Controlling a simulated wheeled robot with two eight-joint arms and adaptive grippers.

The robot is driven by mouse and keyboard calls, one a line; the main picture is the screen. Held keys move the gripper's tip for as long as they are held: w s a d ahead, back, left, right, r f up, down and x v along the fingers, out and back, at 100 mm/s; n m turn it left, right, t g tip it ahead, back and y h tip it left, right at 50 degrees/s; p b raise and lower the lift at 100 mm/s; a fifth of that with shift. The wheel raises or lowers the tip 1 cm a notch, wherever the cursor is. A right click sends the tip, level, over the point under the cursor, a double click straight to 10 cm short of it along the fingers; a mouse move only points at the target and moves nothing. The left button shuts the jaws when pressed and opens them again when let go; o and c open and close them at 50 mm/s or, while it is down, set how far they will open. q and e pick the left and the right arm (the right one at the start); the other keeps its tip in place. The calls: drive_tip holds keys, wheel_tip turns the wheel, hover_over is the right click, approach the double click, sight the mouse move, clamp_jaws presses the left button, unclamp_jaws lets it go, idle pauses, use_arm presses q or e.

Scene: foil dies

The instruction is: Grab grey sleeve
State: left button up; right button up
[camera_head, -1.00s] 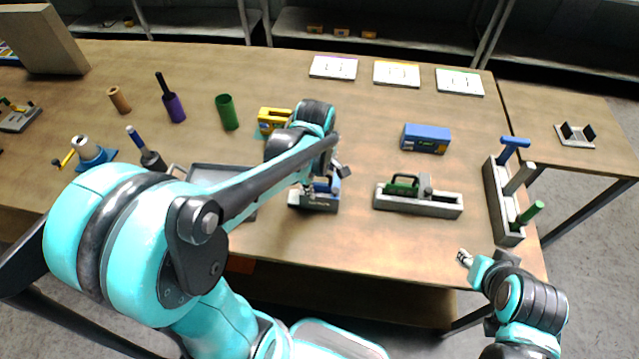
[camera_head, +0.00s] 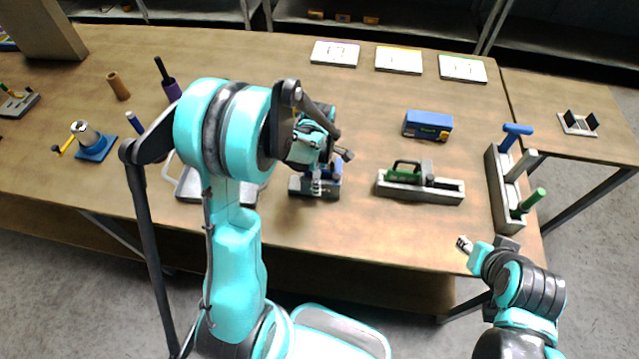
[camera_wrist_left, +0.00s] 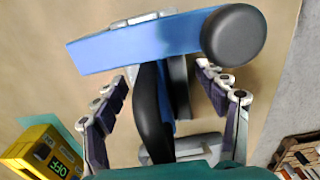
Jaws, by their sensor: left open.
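No part is clearly marked as the grey sleeve. A grey peg (camera_head: 521,165) leans out of the rack at right, and a pale grey tube (camera_head: 84,132) stands on a blue base at far left; I cannot tell which is meant. My left gripper (camera_head: 318,180) is over a small blue and dark device (camera_head: 329,186). In the left wrist view the open fingers (camera_wrist_left: 168,105) stand either side of a black curved lever (camera_wrist_left: 152,115), with a blue bar (camera_wrist_left: 140,42) and black knob (camera_wrist_left: 234,35) beyond. My right gripper (camera_head: 464,243) is empty near the front edge.
A green-handled tool sits in a grey holder (camera_head: 450,196), right of my left gripper. A blue box (camera_head: 427,125) and three white cards (camera_head: 398,60) lie behind. The rack (camera_head: 495,190) stands at right. A yellow box marked OFF (camera_wrist_left: 42,152) is beside the left fingers.

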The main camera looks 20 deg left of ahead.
use_arm(q)
drive_tip(key=shift+f, duration=0.15)
drive_tip(key=c, duration=1.5)
